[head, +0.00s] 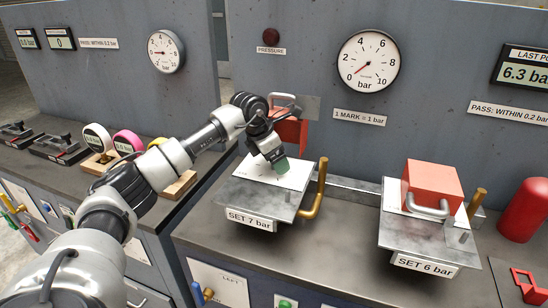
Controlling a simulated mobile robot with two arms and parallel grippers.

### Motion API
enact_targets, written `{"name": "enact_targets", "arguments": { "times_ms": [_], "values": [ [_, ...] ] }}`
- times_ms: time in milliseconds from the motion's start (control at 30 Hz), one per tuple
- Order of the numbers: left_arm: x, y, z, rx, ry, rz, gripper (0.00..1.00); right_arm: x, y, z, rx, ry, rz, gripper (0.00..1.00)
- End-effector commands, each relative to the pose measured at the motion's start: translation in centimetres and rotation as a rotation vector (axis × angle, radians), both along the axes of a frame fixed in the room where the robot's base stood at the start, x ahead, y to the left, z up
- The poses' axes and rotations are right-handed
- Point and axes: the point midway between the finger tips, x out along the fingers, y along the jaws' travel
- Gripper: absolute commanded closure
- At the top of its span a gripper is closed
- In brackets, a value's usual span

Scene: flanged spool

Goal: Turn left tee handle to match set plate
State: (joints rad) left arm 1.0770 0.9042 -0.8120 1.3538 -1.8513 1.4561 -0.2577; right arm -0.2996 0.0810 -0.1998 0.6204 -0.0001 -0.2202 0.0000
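The left tee handle (205,293), blue and brass, shows at the bottom edge below a white panel marked LEFT (222,284). It is partly cut off by the frame, so its full angle is hard to tell. The left set plate (248,219) reads "SET 7 bar" on the front of a grey metal stand; another plate (425,265) at the right reads "SET 6 bar". My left gripper (279,163), with greenish tips, is over the white top of the left stand, away from the tee handle. Its finger gap is not clear. My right gripper is not in view.
A red block with a grey handle (290,132) is behind my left gripper; another red block (432,184) sits on the right stand. A brass lever (316,190) rises beside the left stand. The large gauge (368,62) has its needle near the low end. A red cylinder (525,210) stands far right.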

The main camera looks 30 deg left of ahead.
Motion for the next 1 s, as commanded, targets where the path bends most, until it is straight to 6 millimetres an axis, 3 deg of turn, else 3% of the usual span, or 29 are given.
{"name": "enact_targets", "arguments": {
  "times_ms": [267, 700, 1000],
  "values": [
    [-0.5, 0.3, 1.3, -0.001, -0.001, 0.0, 0.14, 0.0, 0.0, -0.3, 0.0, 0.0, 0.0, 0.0],
    [-3.1, 1.9, 8.7, 0.0, -0.001, 0.0, 0.14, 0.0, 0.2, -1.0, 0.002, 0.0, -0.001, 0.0],
    [-3.5, 2.2, 10.0, 0.0, 0.001, 0.0, 0.14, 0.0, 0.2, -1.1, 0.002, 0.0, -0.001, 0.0]
  ]
}}
